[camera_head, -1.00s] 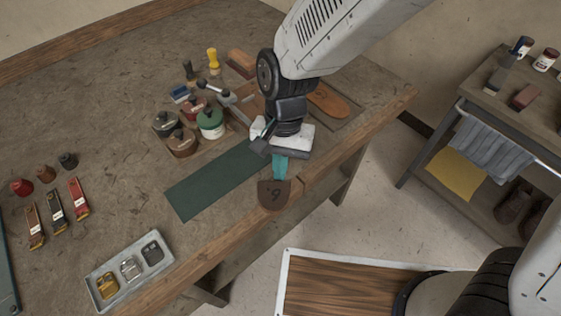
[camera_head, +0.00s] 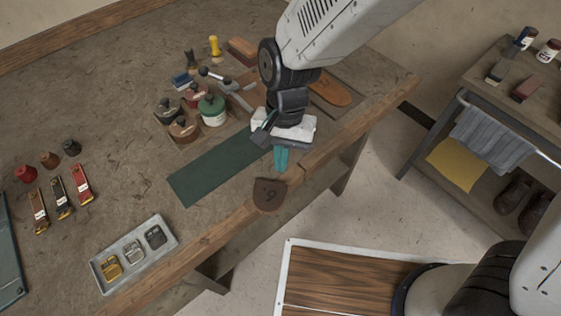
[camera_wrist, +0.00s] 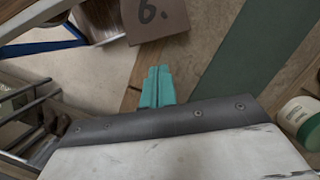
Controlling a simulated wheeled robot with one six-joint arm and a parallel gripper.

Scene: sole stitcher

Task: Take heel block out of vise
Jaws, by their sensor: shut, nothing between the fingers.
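The heel block (camera_head: 269,194), dark brown, rounded on one side and marked with a 6, shows at the bench's front edge. It also shows in the wrist view (camera_wrist: 157,17) at the top, lighter brown and beyond my fingertips. I cannot tell what supports it. My gripper (camera_head: 281,160) has teal fingers pressed together, with nothing between them. The fingertips point at the block, with a gap between; the shut fingers also show in the wrist view (camera_wrist: 157,85). I cannot make out the vise in either view.
A green mat (camera_head: 215,172) lies left of my gripper on the bench (camera_head: 105,105). Jars, including a green one (camera_head: 212,108), and tools stand behind it. A grey tray with buckles (camera_head: 133,253) is front left. A side cart (camera_head: 480,110) stands right, across open floor.

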